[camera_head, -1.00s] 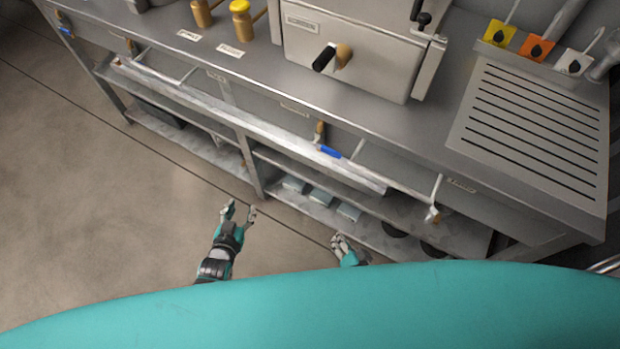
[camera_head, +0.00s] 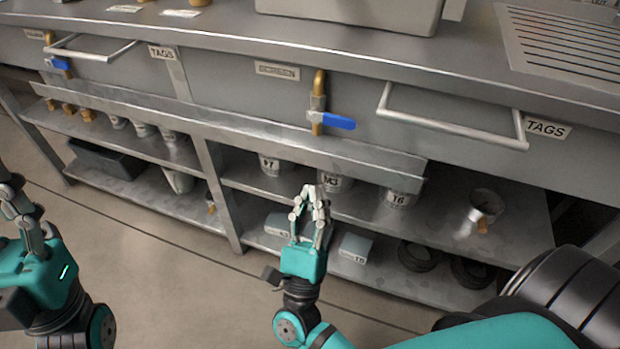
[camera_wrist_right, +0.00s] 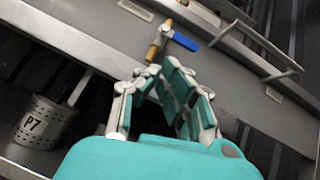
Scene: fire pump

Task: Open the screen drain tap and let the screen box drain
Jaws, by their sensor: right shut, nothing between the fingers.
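The lever points right, across the outlet. No water shows at it. My right gripper (camera_head: 311,190) is shut and empty, below the tap and apart from it, fingers pointing up. The right wrist view shows the tap (camera_wrist_right: 154,50) and its blue lever (camera_wrist_right: 186,42) beyond the fingers. My left gripper (camera_head: 12,190) is at the left edge, partly cut off. A grey box (camera_head: 365,12) on the counter shows only its lower part.
A long metal channel (camera_head: 250,130) runs below the tap. Bar handles flank it, one beside the TAGS drawer (camera_head: 455,128). A second blue-levered tap (camera_head: 58,64) is far left. Shelves below hold perforated cups (camera_head: 335,183), small boxes and dark rings. Open floor lies at lower left.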

